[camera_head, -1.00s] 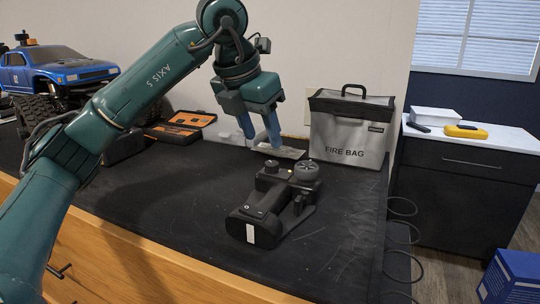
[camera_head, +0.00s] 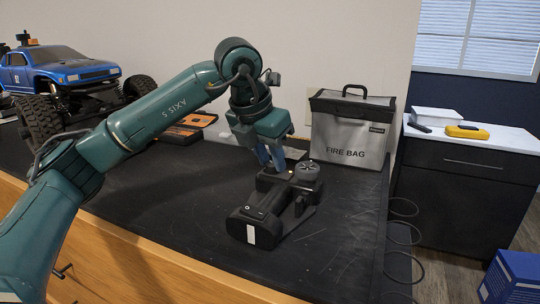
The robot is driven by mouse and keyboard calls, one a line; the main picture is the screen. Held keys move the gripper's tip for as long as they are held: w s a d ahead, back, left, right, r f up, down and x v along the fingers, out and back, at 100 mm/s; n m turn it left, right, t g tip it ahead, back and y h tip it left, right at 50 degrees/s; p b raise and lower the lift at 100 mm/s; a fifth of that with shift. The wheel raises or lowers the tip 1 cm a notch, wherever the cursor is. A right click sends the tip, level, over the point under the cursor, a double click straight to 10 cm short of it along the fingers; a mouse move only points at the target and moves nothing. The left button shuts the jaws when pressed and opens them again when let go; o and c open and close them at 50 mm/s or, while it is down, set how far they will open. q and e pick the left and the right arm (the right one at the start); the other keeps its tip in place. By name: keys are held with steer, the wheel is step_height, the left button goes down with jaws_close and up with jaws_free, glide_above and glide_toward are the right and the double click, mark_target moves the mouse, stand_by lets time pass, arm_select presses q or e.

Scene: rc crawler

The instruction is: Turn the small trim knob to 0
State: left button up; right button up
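A black hand-held radio transmitter (camera_head: 264,218) lies on the dark bench mat, with a grey wheel (camera_head: 307,171) at its far right end. A small orange-yellow spot (camera_head: 291,179) shows beside the wheel. The trim knob is too small to make out for certain. My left gripper (camera_head: 272,167) points down at the far end of the transmitter, with its blue fingers just above or at the top surface. I cannot tell whether they touch it. The fingers look close together and the gap between them is unclear. My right gripper is not in view.
A grey fire bag (camera_head: 348,137) stands behind the transmitter at the right. A blue crawler truck (camera_head: 62,75) and an open orange-black case (camera_head: 182,128) are at the back left. The mat (camera_head: 165,215) left of the transmitter is clear.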

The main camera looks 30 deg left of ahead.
arm_select(q)
steer(key=c, duration=0.5)
steer(key=shift+m, duration=0.4)
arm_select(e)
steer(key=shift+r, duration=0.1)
arm_select(q)
steer(key=m+h+p, duration=0.1)
steer(key=m, duration=0.1)
steer(key=m+h, duration=0.1)
steer(key=m, duration=0.1)
steer(key=shift+w+a+r+m+g+p, duration=0.1)
steer(key=shift+a+m+g+p, duration=0.05)
steer(key=shift+m+g+p, duration=0.45)
steer(key=shift+m+p, duration=0.2)
steer(key=shift+m, duration=0.3)
steer(key=shift+m+h+p, duration=0.4)
steer(key=shift+m+p, duration=0.05)
steer(key=shift+m, duration=0.45)
steer(key=shift+w+m+g, duration=0.1)
steer(key=shift+m+g, duration=0.3)
steer(key=shift+m, duration=0.1)
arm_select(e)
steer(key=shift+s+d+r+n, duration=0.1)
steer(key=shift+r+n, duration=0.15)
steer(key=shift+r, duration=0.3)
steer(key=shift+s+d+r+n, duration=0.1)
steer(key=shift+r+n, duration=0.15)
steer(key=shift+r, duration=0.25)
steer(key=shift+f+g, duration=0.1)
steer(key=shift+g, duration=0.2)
